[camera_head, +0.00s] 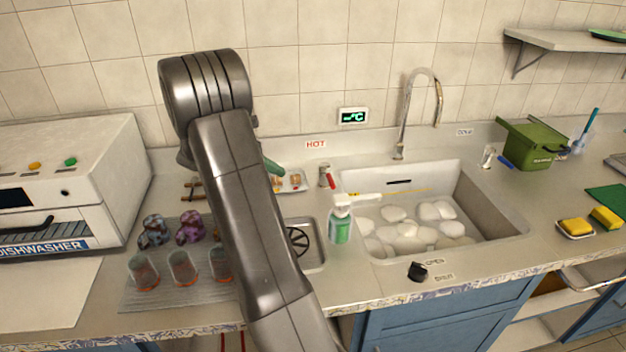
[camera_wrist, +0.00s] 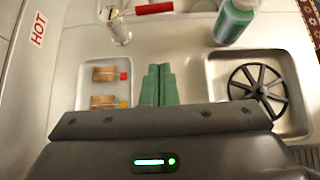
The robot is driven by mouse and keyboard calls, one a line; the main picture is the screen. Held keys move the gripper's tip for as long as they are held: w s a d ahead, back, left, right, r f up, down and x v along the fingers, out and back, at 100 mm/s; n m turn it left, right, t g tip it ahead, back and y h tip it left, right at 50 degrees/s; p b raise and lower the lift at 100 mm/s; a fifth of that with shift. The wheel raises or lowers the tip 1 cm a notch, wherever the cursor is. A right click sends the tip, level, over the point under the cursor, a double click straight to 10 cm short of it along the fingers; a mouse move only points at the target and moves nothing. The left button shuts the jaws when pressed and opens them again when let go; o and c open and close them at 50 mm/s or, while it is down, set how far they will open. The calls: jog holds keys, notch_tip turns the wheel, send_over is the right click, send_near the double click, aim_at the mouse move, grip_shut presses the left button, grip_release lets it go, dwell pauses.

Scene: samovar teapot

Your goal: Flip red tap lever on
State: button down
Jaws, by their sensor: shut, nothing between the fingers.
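In the wrist view the red lever (camera_wrist: 155,8) lies at the top edge, pointing right from the metal tap (camera_wrist: 119,28). My gripper (camera_wrist: 158,68) has its green fingers together, with nothing between them. The lever is beyond the fingertips, with a gap between. In the head view my gripper (camera_head: 274,168) is mostly hidden behind my arm, left of the tap; only some green shows.
A green soap bottle (camera_head: 340,224) stands just in front of the tap. A small tray with two items (camera_wrist: 106,86) lies beside my gripper. A drain basin (camera_wrist: 255,88) is on the other side.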

aim_at(330, 183)
jog(key=x, duration=1)
jog(key=shift+s+d+p, duration=0.1)
jog(key=shift+p, duration=0.25)
jog(key=shift+w+d+r+p, duration=0.15)
jog(key=shift+d+p, duration=0.05)
jog(key=shift+d, duration=0.4)
jog(key=shift+w+d+r+p, duration=0.15)
jog(key=shift+d, duration=0.45)
jog(key=shift+w+d+r, duration=0.1)
jog(key=shift+d, duration=0.5)
jog(key=shift+d, duration=0.1)
jog(key=d+n+t+b, duration=0.2)
jog(key=b, duration=0.1)
jog(key=d+n+t+y+b, duration=0.1)
jog(key=shift+d+f+n, duration=0.15)
jog(key=shift+f+n, duration=0.1)
jog(key=shift+n, duration=0.15)
jog(key=d+n+b, duration=0.1)
jog(key=d+n+t+y+b, duration=0.2)
jog(key=shift+w+n+b, duration=0.25)
jog(key=shift+n+b, duration=0.05)
jog(key=shift+b, duration=0.05)
jog(key=shift+w+d+r+t+y, duration=0.1)
jog(key=shift+w+d+t+y, duration=0.15)
jog(key=shift+t+y, duration=0.15)
jog(key=shift+w+d+r+b, duration=0.2)
jog(key=shift+w+d+b, duration=0.15)
jog(key=shift+w+d, duration=0.8)
jog(key=shift+d, duration=0.1)
